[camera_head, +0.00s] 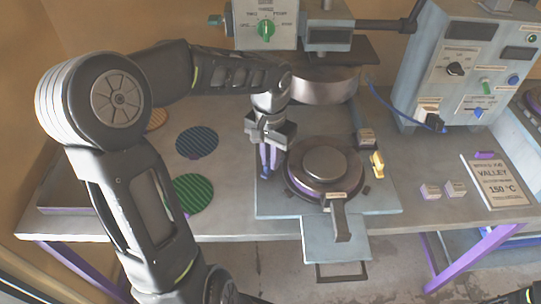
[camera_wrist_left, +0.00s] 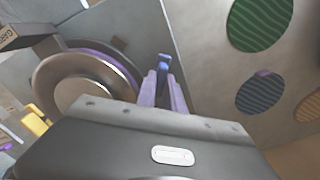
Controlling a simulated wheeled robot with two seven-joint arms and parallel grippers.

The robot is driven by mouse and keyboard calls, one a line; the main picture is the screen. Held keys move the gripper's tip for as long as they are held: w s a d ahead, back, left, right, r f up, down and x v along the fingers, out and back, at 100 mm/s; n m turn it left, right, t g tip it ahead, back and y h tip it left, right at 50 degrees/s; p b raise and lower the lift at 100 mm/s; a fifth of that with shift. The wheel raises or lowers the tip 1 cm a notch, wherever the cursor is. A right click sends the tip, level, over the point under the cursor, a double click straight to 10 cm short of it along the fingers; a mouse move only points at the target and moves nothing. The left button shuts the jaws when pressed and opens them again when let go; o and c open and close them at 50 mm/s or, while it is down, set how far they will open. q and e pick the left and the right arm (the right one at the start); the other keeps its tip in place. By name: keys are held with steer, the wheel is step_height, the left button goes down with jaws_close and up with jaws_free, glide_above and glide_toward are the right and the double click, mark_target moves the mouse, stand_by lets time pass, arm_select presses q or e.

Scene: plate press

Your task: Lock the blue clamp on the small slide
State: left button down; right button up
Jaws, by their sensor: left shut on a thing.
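My left gripper (camera_head: 268,160) points down at the left side of the round metal plate mould (camera_head: 311,166). Its purple fingers are shut on the blue clamp (camera_head: 264,174), which is mostly hidden between them in the head view. In the left wrist view the tip of the blue clamp (camera_wrist_left: 164,64) shows at the ends of the fingers (camera_wrist_left: 163,88), beside the mould (camera_wrist_left: 82,82). The mould sits on a pale blue-grey slide plate (camera_head: 280,206) with a handle at the front. I cannot tell whether the clamp is turned over the mould. My right gripper is not in view.
A yellow clamp (camera_head: 377,163) stands at the mould's right side. The press head (camera_head: 322,88) is behind it. The control box (camera_head: 462,65) and a sign (camera_head: 495,180) are to the right. Green (camera_head: 193,193) and blue (camera_head: 197,142) striped discs lie on the table to the left.

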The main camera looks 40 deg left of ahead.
arm_select(q)
steer(key=m+p, duration=0.1)
steer(key=m, duration=0.4)
steer(key=shift+r+m, duration=0.1)
steer(key=shift+m, duration=0.2)
steer(key=m+p, duration=0.1)
steer(key=m, duration=0.4)
steer(key=shift+m+p, duration=0.3)
steer(key=c, duration=1.4)
jaws_free()
steer(key=shift+c, duration=0.2)
steer(key=shift+r+b, duration=0.35)
steer(key=shift+r, duration=3.5)
